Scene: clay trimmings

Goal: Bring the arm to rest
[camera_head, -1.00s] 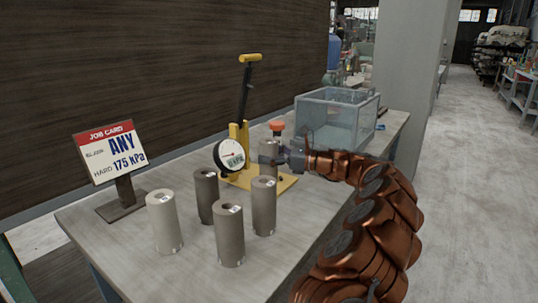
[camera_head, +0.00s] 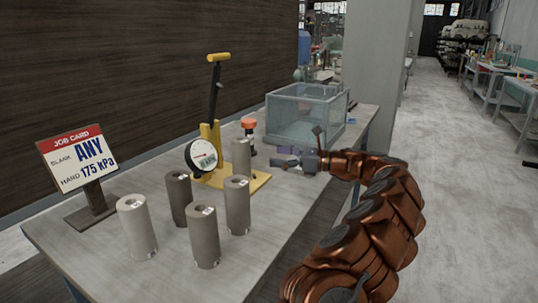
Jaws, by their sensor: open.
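My gripper (camera_head: 290,157) is at the end of my copper-coloured arm (camera_head: 375,210). It is open and empty, held near the right side of the yellow-based press tester (camera_head: 228,180). Its fingers are small and partly blurred in this view.
Several upright grey cylinders, such as a light one (camera_head: 137,226) and a dark one (camera_head: 204,238), stand on the table (camera_head: 100,262). A job card (camera_head: 78,160), a clear bin (camera_head: 305,115) and an orange-topped item (camera_head: 249,127) also stand there. Open floor (camera_head: 460,200) lies to the right.

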